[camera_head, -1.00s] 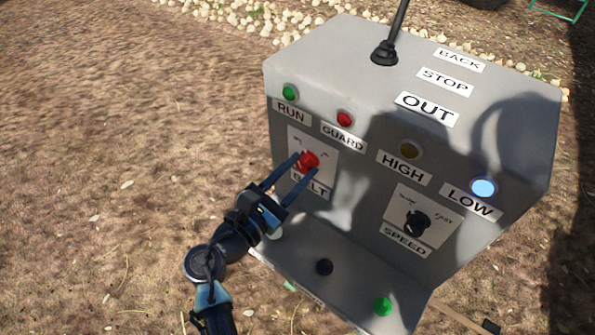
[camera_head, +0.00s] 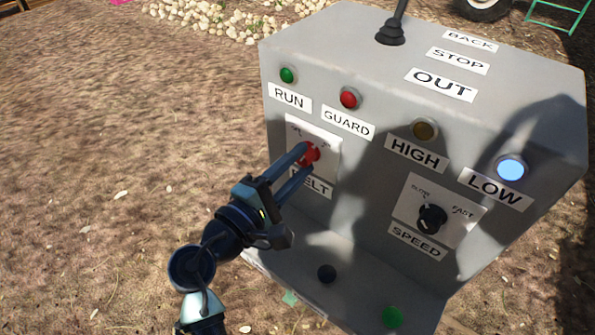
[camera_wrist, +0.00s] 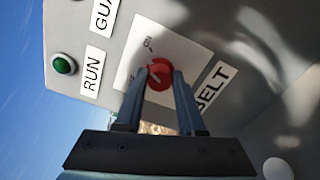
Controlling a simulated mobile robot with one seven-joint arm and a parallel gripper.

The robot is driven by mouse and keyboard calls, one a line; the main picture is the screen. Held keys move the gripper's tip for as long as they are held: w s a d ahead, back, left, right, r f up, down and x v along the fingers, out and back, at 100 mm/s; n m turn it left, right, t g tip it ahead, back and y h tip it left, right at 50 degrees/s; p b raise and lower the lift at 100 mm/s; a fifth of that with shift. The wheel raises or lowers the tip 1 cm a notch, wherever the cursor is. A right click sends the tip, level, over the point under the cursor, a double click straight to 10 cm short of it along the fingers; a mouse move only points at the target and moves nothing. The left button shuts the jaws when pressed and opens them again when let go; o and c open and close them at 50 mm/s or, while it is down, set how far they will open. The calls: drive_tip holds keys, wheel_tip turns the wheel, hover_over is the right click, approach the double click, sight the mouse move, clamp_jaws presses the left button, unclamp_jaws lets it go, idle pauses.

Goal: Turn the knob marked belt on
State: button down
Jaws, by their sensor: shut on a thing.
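The red belt knob (camera_head: 312,153) sits on a white plate (camera_head: 326,145) above the BELT label (camera_head: 312,184) on the front of a grey control box (camera_head: 370,180). My gripper (camera_head: 306,160) reaches in from the lower left and is shut on the knob, one finger on each side. The mark at the plate's lower left is partly hidden by a finger.
The black speed knob (camera_head: 432,218) is to the right. A green RUN lamp (camera_head: 288,75), red GUARD lamp (camera_head: 349,98), dark HIGH lamp (camera_head: 425,130) and lit LOW lamp (camera_head: 511,168) sit above. A lower ledge holds a black button (camera_head: 327,273) and a green button (camera_head: 392,317).

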drive_tip(key=m+b, duration=0.2)
drive_tip(key=m, duration=0.1)
drive_tip(key=shift+f+b, duration=0.15)
drive_tip(key=shift+b, duration=0.15)
drive_tip(key=shift+m, duration=0.5)
drive_tip(key=c, duration=0.5)
unclamp_jaws()
drive_tip(key=v, duration=1.3)
drive_tip(key=shift+b, duration=0.4)
